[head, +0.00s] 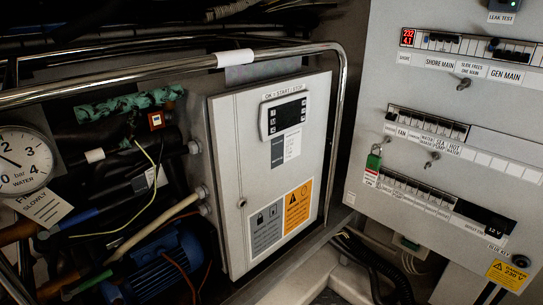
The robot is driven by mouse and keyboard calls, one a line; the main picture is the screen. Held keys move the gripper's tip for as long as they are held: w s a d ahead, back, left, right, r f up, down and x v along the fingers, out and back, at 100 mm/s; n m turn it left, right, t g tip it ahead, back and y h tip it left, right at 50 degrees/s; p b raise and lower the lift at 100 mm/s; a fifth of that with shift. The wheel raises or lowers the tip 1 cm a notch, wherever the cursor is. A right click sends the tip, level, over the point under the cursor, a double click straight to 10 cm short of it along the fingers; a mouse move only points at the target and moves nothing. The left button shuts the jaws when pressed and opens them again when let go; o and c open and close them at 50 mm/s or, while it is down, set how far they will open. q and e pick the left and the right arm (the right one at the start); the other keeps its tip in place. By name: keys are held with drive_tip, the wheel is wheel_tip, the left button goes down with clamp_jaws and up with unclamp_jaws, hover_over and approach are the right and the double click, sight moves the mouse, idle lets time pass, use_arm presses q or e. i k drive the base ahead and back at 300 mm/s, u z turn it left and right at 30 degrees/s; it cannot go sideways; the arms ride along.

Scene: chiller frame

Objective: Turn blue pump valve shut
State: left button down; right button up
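A blue ribbed pump motor (158,268) sits low on the left, in shadow beneath the pipes. A slim blue lever-like part (76,219) lies nearly level above and left of it, beside a brownish pipe end (20,232). I cannot tell for certain whether this blue part is the pump's valve handle, or how far it is turned. A tag reading "FILL SLOWLY" (42,207) hangs close to it. Neither of my grippers shows in the head view.
A round water gauge (24,160) is at the far left. A metal rail (120,72) crosses above the grey control box (230,190). Hoses and wires crowd the space around the pump. A breaker panel (450,130) fills the right side.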

sight(43, 233)
drive_tip(key=u, duration=0.5)
drive_tip(key=k, duration=0.6)
drive_tip(key=u, duration=0.7)
drive_tip(key=i, duration=0.95)
drive_tip(key=z, duration=0.45)
